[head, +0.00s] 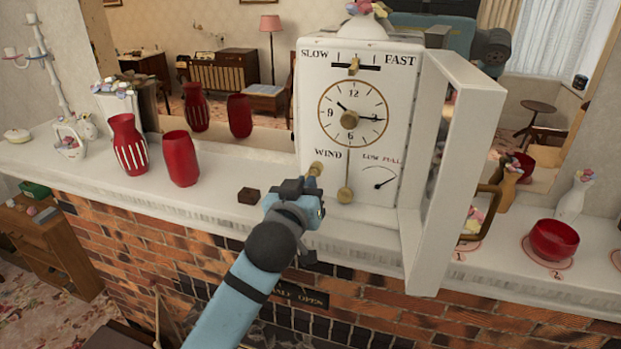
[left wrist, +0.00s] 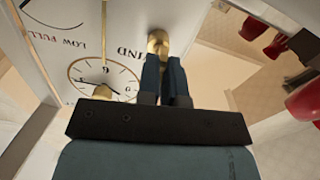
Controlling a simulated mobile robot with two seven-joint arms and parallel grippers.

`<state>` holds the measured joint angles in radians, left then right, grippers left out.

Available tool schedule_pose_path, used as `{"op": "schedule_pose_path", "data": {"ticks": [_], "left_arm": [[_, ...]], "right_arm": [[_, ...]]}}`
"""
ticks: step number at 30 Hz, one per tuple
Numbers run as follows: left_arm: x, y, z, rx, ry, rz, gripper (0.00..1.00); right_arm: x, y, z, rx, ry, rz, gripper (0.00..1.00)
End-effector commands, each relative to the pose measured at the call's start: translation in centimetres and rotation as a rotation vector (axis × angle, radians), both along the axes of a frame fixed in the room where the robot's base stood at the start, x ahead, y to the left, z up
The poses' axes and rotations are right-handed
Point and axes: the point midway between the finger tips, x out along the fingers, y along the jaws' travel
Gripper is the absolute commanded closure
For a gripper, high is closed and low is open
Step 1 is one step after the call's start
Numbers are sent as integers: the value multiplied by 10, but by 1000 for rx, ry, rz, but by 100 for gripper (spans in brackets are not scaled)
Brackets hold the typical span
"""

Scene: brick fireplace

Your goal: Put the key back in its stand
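The white clock (head: 311,99) stands on the mantel with its front door (head: 462,165) swung open to the right. A brass key (head: 316,168) is at the clock's lower left, just below the word WIND; it also shows in the left wrist view (left wrist: 158,41). My left gripper (head: 312,183) is at the key, its two fingers (left wrist: 164,72) close together on it. Whether the key's tip is inside the winding hole is hidden. A small dark brown block (head: 250,195), likely the key stand, sits on the mantel left of the gripper. My right gripper is out of view.
Red vases (head: 181,159) stand left on the mantel. A red bowl (head: 554,240) and a white vase (head: 573,196) stand right of the door. A mirror is behind. The mantel's front edge (head: 200,205) is near; mantel around the brown block is clear.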

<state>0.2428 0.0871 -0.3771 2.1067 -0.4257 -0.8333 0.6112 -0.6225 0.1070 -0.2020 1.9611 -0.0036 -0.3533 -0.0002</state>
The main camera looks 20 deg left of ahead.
Motion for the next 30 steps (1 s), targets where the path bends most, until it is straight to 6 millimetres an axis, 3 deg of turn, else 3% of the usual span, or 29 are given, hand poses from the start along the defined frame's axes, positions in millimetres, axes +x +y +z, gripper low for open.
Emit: {"op": "schedule_pose_path", "data": {"ticks": [30], "left_arm": [[-16, 1, 0, 1, 0, 2, 100]], "right_arm": [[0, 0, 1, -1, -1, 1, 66]]}}
